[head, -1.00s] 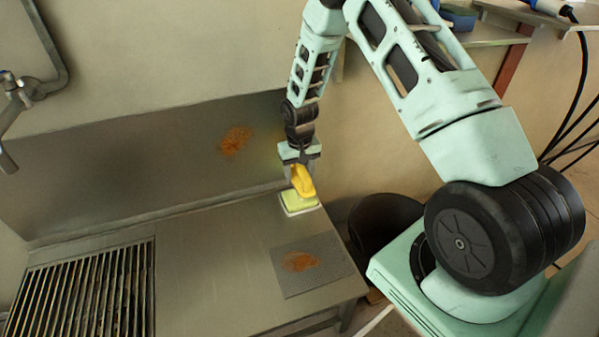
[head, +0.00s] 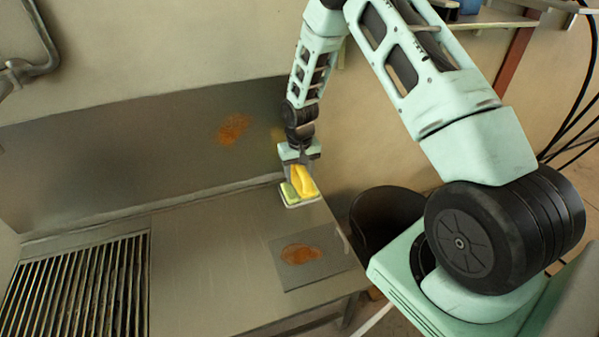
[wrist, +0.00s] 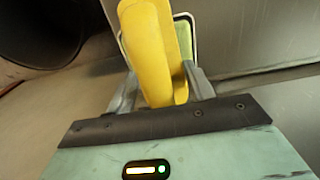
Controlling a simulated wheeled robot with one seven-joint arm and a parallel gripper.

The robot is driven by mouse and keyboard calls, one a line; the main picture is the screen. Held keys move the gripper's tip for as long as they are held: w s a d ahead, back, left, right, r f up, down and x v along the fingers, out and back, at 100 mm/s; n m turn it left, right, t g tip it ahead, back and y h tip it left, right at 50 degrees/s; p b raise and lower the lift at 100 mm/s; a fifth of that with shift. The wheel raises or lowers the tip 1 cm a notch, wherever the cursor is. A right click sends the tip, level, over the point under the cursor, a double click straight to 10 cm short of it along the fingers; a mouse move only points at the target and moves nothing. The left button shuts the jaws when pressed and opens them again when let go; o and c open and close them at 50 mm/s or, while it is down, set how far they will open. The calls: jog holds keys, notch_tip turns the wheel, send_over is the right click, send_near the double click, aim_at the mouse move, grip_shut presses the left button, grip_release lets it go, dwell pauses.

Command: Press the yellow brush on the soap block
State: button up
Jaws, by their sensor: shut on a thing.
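The yellow brush (head: 304,181) is in my gripper (head: 301,168), which is shut on it and points down. The pale green soap block (head: 289,193) lies in a white-edged dish (head: 303,203) at the right end of the steel counter. The brush is over the right part of the soap and hides much of it. I cannot tell whether they touch. In the wrist view the brush (wrist: 155,50) stands between the fingers (wrist: 162,88), and part of the green soap block (wrist: 183,35) shows behind it.
A grey mat (head: 325,266) with an orange-brown stain lies near the counter's front edge. Another stain (head: 232,128) marks the steel backsplash. A slatted grate (head: 75,290) is at the left, and a dark bin (head: 385,215) stands beyond the counter's right edge. The middle counter is clear.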

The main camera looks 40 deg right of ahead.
jog(key=shift+f, duration=0.55)
dwell(2.0)
notch_tip(320, 180, up, 7)
jog(key=p, duration=0.6)
jog(key=shift+r, duration=0.1)
dwell(0.8)
jog(key=s+a+r+n, duration=0.3)
jog(key=s+a+r, duration=0.45)
jog(key=r, duration=0.45)
notch_tip(320, 180, up, 16)
jog(key=s+p, duration=0.2)
jog(key=p, duration=2.5)
jog(key=shift+a, duration=0.25)
